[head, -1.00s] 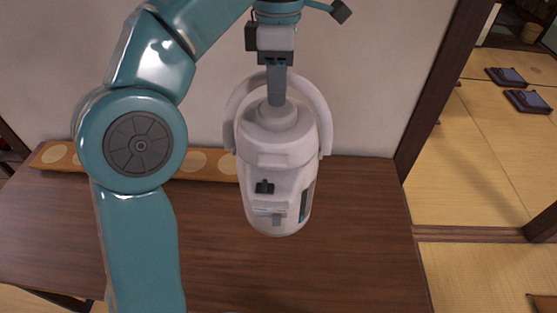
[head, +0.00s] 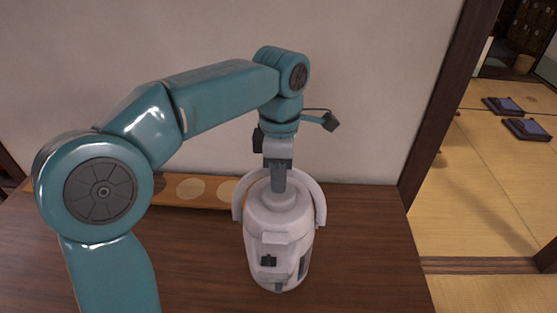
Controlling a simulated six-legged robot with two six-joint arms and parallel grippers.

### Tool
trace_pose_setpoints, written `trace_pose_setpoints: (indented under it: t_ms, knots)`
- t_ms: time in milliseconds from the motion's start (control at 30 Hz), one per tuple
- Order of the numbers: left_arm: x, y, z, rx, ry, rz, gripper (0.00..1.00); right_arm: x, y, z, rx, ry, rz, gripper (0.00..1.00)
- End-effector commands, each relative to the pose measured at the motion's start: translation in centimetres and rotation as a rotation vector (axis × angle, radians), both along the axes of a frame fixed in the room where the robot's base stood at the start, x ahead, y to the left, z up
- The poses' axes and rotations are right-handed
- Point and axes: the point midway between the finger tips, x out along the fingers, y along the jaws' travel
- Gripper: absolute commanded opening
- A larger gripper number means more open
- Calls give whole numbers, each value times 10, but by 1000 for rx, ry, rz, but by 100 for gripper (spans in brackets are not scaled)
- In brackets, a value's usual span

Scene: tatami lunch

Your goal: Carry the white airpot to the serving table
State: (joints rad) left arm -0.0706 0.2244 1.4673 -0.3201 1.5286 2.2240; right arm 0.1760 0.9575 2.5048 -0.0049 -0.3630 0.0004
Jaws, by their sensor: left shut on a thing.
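The white airpot (head: 280,234) is upright over the dark wooden table (head: 370,255) in the head view. Its carrying handle arches up around its top, and a small dark part shows on its front. My left gripper (head: 278,186) points straight down and is shut on the top of the airpot, inside the arch of the handle. I cannot tell whether the airpot's base touches the table. My right gripper is not in view.
A long wooden board with pale round spots (head: 190,189) lies along the back of the table by the wall. The table right of the airpot is clear. A dark door post (head: 440,100) borders a tatami room (head: 480,190) with dark floor cushions (head: 527,129).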

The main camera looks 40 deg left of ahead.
Motion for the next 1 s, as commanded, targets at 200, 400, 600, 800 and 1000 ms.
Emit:
trace_pose_setpoints:
  t_ms: [200, 400, 600, 800, 1000]
  knots:
    - [-1, 1, -12, 0, -5, 2, 0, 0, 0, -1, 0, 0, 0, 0]
    - [0, 1, -34, -1, -6, 3, 0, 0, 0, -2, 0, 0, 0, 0]
    - [0, 0, -38, -1, -6, 2, 0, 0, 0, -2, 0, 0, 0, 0]
    - [-1, 0, -42, 1, 3, 1, 44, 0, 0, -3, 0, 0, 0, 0]
    - [-1, 0, -41, 0, 1, 1, 46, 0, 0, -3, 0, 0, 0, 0]
